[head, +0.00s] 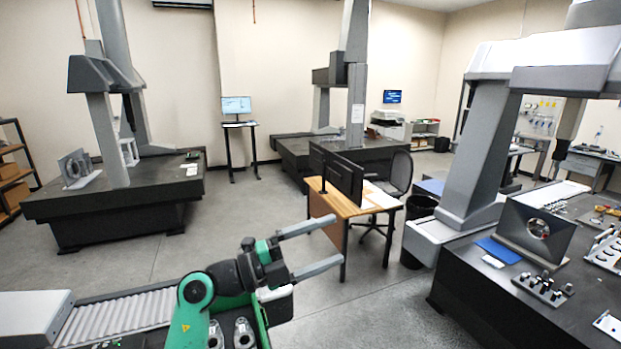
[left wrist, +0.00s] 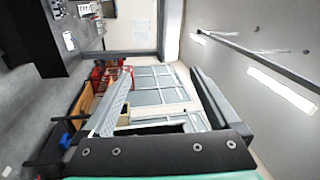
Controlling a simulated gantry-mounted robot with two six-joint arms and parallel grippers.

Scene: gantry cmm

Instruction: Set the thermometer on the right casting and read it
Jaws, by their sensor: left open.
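My left gripper (head: 338,239) is open and empty, held in the air above the floor in front of the wooden desk. Its two spread fingers also show in the left wrist view (left wrist: 161,75), with nothing between them. Two grey metal parts that look like castings stand at the bottom of the head view, beside my green arm: a left one (head: 215,336) and a right one (head: 243,334). Both are cut off by the picture edge. I cannot pick out the thermometer in either view. My right gripper is not in view.
A roller conveyor (head: 120,322) runs at the lower left, with a light box (head: 35,318) at its end. A wooden desk (head: 340,207) with monitors stands ahead. A dark measuring table (head: 480,315) with a bored plate (head: 535,232) and small parts is at right. Open floor lies between.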

